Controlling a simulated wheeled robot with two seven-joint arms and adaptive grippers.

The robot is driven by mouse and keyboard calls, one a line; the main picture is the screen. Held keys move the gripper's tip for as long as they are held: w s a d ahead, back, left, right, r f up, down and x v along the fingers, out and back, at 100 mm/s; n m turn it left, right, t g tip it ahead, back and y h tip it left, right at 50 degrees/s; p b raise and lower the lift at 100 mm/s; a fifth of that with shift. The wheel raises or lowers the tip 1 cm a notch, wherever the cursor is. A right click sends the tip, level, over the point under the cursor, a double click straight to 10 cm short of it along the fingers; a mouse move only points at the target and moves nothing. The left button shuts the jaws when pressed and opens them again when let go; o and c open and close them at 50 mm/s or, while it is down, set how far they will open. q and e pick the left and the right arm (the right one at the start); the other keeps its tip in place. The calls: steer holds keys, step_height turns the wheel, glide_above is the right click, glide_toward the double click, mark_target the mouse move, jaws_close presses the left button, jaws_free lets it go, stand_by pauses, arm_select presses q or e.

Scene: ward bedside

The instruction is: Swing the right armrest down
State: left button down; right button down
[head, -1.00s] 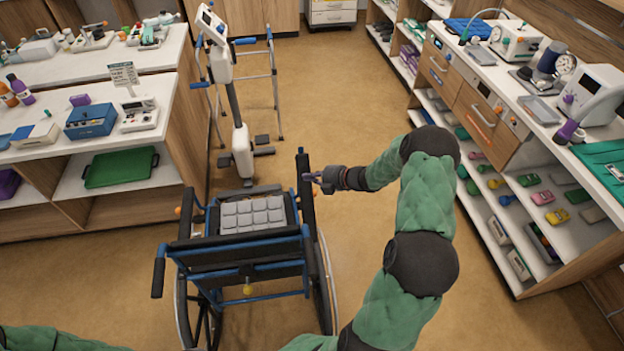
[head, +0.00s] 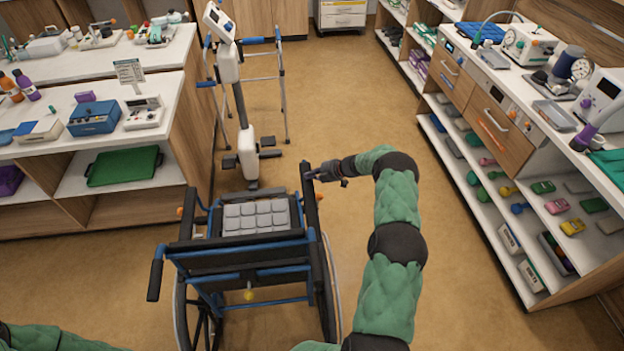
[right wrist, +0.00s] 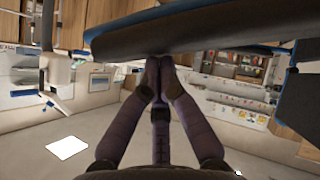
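The wheelchair (head: 240,270) stands with its back towards me and a grey padded seat. Its right armrest (head: 312,205) is a dark bar on the right side, still reaching above the seat and tilted. In the right wrist view its dark pad (right wrist: 200,32) with blue edging spans the top. My right gripper (head: 320,173) is at the armrest's upper end, on its right side. In the wrist view the fingertips (right wrist: 160,72) are together with nothing seen between them, at the pad's lower edge; contact looks likely. My left gripper is out of view.
A lift-like device (head: 240,110) and a blue walker frame (head: 280,85) stand beyond the wheelchair. A counter with a green tray (head: 124,166) is on the left. Shelves (head: 550,235) line the right. Open floor lies between wheelchair and shelves.

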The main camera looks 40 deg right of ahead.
steer(key=f+b, duration=0.1)
steer(key=f, duration=0.1)
steer(key=w+d+f+b, duration=0.1)
steer(key=f+b, duration=0.1)
steer(key=w+f+b, duration=0.1)
steer(key=f+b, duration=0.1)
steer(key=f, duration=0.1)
steer(key=shift+w+d, duration=0.15)
steer(key=shift+w+d+f+b, duration=0.15)
steer(key=shift+w+f+b, duration=0.05)
steer(key=shift+f+b, duration=0.75)
steer(key=v, duration=1.2)
